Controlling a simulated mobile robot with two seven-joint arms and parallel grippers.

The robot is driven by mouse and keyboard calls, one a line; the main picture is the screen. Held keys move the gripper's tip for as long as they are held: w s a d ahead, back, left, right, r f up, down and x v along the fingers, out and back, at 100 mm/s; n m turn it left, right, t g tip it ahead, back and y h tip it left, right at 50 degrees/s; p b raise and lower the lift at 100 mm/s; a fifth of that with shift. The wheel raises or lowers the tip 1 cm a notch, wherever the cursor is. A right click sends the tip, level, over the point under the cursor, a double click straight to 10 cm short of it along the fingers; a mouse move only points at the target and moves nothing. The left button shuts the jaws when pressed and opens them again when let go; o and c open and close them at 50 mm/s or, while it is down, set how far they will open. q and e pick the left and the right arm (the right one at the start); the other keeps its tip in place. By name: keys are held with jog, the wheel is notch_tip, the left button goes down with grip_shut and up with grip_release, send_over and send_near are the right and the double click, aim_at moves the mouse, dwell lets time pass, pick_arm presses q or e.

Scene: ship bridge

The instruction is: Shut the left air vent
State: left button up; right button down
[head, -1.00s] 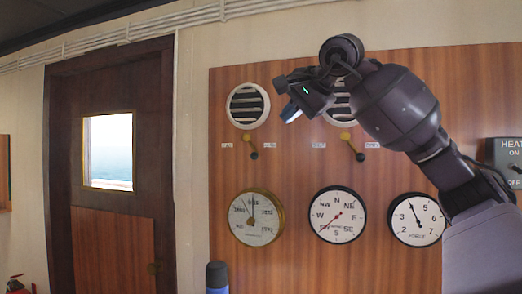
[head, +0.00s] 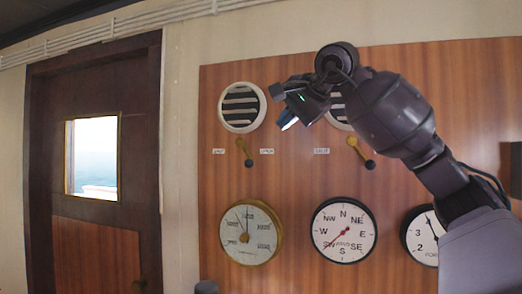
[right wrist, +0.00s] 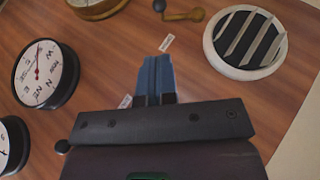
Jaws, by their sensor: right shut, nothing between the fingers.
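The left air vent (head: 242,107) is a round white vent on the wood panel, with dark gaps between its slats. It also shows in the right wrist view (right wrist: 245,42). Below it, its lever (head: 243,150) has a brass pivot and a black knob; the knob hangs down, slightly to the right, between two small labels. The lever shows at the top of the right wrist view (right wrist: 180,13). My right gripper (head: 288,121) is shut and empty, right of the left vent and apart from it. Its blue fingers (right wrist: 154,75) touch nothing visible. My left gripper is out of view.
The right vent (head: 337,115) is mostly hidden behind my right gripper; its lever (head: 360,152) points down-right. A brass gauge (head: 250,233), a compass dial (head: 343,231) and a force dial (head: 421,236) hang below. A door (head: 95,230) is at the left.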

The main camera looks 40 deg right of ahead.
aim_at(251, 161)
pick_arm(q)
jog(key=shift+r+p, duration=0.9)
jog(key=shift+p, duration=0.05)
pick_arm(e)
jog(key=x, duration=1.4)
jog(key=shift+d+f, duration=0.1)
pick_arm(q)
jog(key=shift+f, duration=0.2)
pick_arm(e)
jog(key=shift+f, duration=0.1)
